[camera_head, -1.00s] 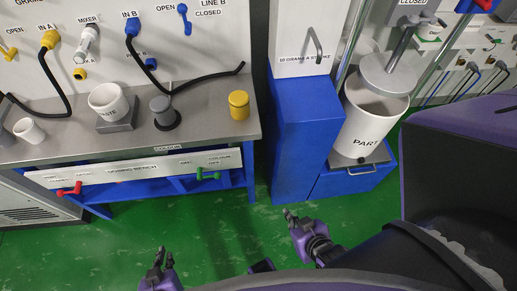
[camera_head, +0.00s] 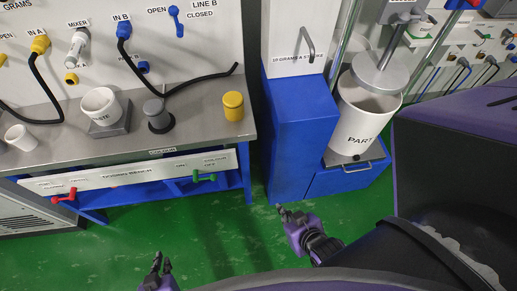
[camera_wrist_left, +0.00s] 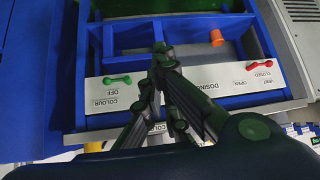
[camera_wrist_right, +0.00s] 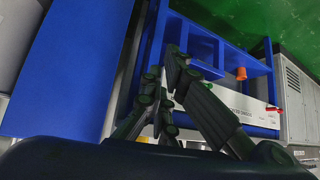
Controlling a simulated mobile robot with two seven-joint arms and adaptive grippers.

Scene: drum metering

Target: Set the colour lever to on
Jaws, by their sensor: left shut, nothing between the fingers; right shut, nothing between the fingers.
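The colour lever (camera_head: 204,177) is a small green handle on the white front panel of the dosing bench (camera_head: 130,175), at its right end. It lies sideways, its arm reaching right toward the OFF label. It also shows in the left wrist view (camera_wrist_left: 117,79), where the panel appears upside down. My left gripper (camera_head: 162,262) is shut and empty, in front of and below the panel, apart from the lever. My right gripper (camera_head: 283,212) is shut and empty, in front of the blue cabinet, to the right of the lever.
A red lever (camera_head: 66,196) sits at the panel's left end. A blue cabinet (camera_head: 298,140) stands at right. Green floor between is clear.

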